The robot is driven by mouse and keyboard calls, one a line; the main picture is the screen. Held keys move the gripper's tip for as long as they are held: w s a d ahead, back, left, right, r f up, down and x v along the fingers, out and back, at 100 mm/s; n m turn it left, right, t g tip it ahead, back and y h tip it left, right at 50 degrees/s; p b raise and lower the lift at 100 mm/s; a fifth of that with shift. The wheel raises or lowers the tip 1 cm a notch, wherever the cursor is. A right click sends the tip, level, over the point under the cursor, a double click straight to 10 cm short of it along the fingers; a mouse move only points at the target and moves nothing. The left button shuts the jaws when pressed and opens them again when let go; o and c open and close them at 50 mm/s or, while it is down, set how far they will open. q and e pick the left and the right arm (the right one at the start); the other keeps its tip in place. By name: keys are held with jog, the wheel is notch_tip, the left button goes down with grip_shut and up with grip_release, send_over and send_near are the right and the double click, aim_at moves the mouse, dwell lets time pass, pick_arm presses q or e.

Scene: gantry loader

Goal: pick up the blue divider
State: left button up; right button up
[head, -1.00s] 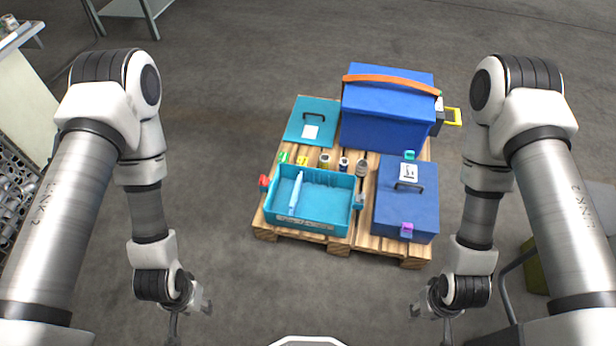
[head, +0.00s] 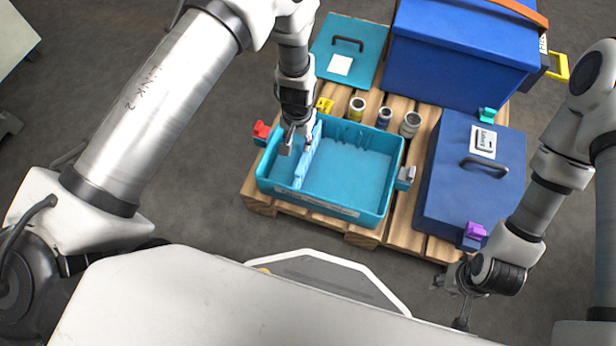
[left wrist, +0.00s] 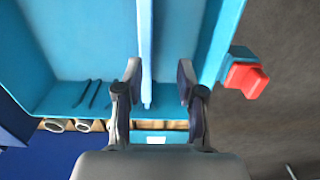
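The light blue divider (head: 304,165) is a thin upright panel standing inside the teal open bin (head: 375,205), towards its left side. It also shows in the left wrist view (left wrist: 145,45), running between my fingers. My left gripper (head: 300,142) is over the bin at the divider's far end. In the left wrist view the left gripper (left wrist: 159,80) is open, with one finger on each side of the divider. The left-hand finger looks close to it and a gap shows on the other side. My right gripper (head: 450,298) is empty, fingers apart, low at the right.
The bin sits on a wooden pallet (head: 400,235) with red (head: 262,131) and grey (head: 405,176) clips on its sides. Small jars (head: 410,124) stand behind it. A blue lidded case (head: 470,190) is at right, a large blue box (head: 455,55) behind.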

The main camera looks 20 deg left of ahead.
aim_at(308, 154)
pick_arm(q)
jog(key=w+d+f+b, duration=0.1)
jog(key=w+d+f, duration=0.1)
jog(key=shift+w+f+b, duration=0.1)
jog(key=shift+f+b, duration=0.25)
notch_tip(308, 154, down, 7)
jog(key=b, duration=0.4)
jog(key=shift+f+b, duration=0.1)
jog(key=shift+b, duration=0.25)
jog(key=shift+c, duration=0.7)
grip_shut()
pick_arm(e)
notch_tip(308, 154, down, 9)
jog(key=shift+r, duration=0.2)
